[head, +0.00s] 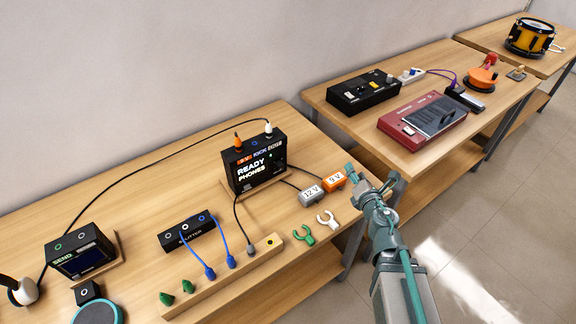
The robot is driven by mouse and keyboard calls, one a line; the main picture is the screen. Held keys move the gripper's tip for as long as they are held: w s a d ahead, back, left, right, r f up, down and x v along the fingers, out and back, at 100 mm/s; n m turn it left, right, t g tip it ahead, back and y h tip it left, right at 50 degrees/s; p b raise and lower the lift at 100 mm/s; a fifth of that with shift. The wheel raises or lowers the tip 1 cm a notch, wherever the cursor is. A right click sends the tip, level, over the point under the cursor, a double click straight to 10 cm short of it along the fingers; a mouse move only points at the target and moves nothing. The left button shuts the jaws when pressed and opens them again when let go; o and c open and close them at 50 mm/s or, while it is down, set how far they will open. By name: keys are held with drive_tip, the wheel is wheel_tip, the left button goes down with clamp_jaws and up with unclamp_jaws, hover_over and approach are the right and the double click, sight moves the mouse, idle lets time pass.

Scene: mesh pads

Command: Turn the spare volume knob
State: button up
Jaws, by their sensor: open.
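No knob is labelled as the spare volume knob, and I cannot tell which one it is. A black box (363,93) with small knobs or buttons on its top lies on the right table. A small light-coloured knob-like part (390,79) shows at its right end. A small piece on a dark base (516,73) sits farther right, too small to make out. My gripper (371,176) is open and appears empty. In the picture it is right of the orange 9 V block (333,180), near the gap between the tables, apart from the black box.
A red cassette recorder (422,121) and an orange round device (482,78) share the right table. The near table (130,210) holds a "READY PHONES" box (255,162), a splitter (187,232), cables, a grey 12 V block (312,195) and green and white clips (303,236).

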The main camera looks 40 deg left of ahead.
sight(282, 167)
drive_tip(key=s+a+n+g, duration=0.1)
drive_tip(key=s+a+n, duration=0.1)
drive_tip(key=s+a+r+n+g+y, duration=0.1)
drive_tip(key=s+a+n, duration=0.1)
drive_tip(key=s+a+r+n+g+y, duration=0.1)
drive_tip(key=s+a+n, duration=0.1)
drive_tip(key=a+n, duration=0.1)
drive_tip(key=shift+a+r+g, duration=0.1)
drive_tip(key=shift+r+g, duration=0.1)
drive_tip(key=shift+g, duration=0.1)
drive_tip(key=s+a+n+g, duration=0.1)
drive_tip(key=s+n, duration=0.1)
drive_tip(key=s+a+n+g, duration=0.1)
drive_tip(key=n, duration=0.1)
drive_tip(key=s+a+n+g, duration=0.1)
drive_tip(key=s, duration=0.1)
drive_tip(key=shift+s+a+n, duration=0.3)
drive_tip(key=shift+s+n, duration=0.05)
drive_tip(key=shift+n, duration=0.05)
drive_tip(key=shift+s+a+n+g+y+p, duration=0.15)
drive_tip(key=shift+a+n+g+y+p, duration=0.15)
drive_tip(key=shift+g, duration=0.1)
drive_tip(key=p+x, duration=0.1)
drive_tip(key=x, duration=0.9)
drive_tip(key=shift+a+f+p, duration=0.1)
drive_tip(key=shift+f+p, duration=0.15)
drive_tip(key=shift+p, duration=0.1)
clamp_jaws()
